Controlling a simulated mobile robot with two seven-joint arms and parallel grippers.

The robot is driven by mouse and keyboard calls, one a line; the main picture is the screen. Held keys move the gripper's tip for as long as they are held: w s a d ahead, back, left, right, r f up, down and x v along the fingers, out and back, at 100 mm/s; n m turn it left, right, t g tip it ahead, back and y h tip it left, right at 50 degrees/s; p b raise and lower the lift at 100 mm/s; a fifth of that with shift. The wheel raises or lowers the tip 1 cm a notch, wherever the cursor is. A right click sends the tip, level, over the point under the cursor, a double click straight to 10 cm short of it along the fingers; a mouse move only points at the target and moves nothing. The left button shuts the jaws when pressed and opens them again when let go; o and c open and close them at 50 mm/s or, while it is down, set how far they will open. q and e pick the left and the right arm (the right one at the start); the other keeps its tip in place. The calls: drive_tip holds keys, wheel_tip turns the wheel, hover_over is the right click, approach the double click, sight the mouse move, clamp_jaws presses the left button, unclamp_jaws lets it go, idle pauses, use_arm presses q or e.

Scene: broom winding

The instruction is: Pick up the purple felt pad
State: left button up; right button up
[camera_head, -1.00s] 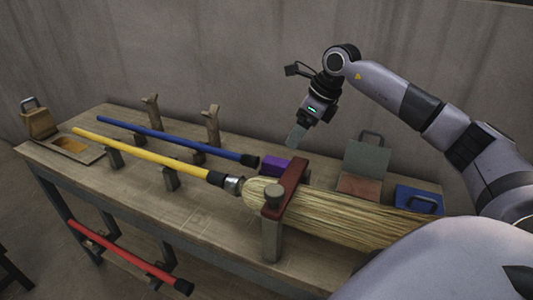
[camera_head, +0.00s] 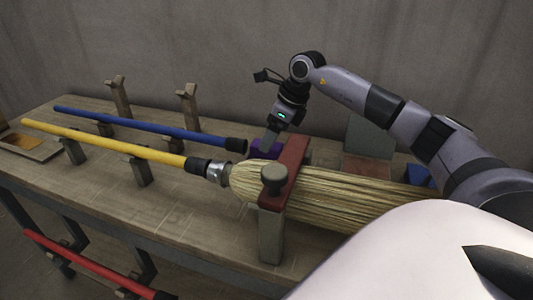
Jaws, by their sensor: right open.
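The purple felt pad (camera_head: 258,152) lies on the workbench behind the broom head, between the dark end of the blue handle and the red clamp bar. It is partly hidden by my right gripper and the clamp. My right gripper (camera_head: 269,143) is open and points down at the pad, with its fingers overlapping the pad in the picture. I cannot tell whether the fingers touch it. My left gripper is not in view.
The broom bristles (camera_head: 345,195) lie under the red clamp bar (camera_head: 288,165) close by. A yellow handle (camera_head: 110,143) and a blue handle (camera_head: 150,127) rest on wooden supports. A blue item (camera_head: 418,176) sits at the right behind my arm. Bare benchtop (camera_head: 190,200) shows in front.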

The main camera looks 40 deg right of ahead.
drive_tip(key=x, duration=0.4)
drive_tip(key=shift+w+f, duration=0.1)
drive_tip(key=shift+d, duration=0.1)
drive_tip(key=c, duration=0.8)
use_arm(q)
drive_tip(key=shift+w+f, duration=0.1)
use_arm(e)
drive_tip(key=shift+c, duration=0.2)
use_arm(q)
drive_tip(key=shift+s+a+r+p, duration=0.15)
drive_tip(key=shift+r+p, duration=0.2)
drive_tip(key=shift+p, duration=0.3)
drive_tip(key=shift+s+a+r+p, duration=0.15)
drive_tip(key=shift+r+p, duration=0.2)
drive_tip(key=shift+p, duration=0.25)
use_arm(e)
wheel_tip(320, 180, up, 20)
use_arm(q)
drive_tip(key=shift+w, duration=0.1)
use_arm(e)
drive_tip(key=o, duration=0.4)
drive_tip(key=shift+c, duration=1.3)
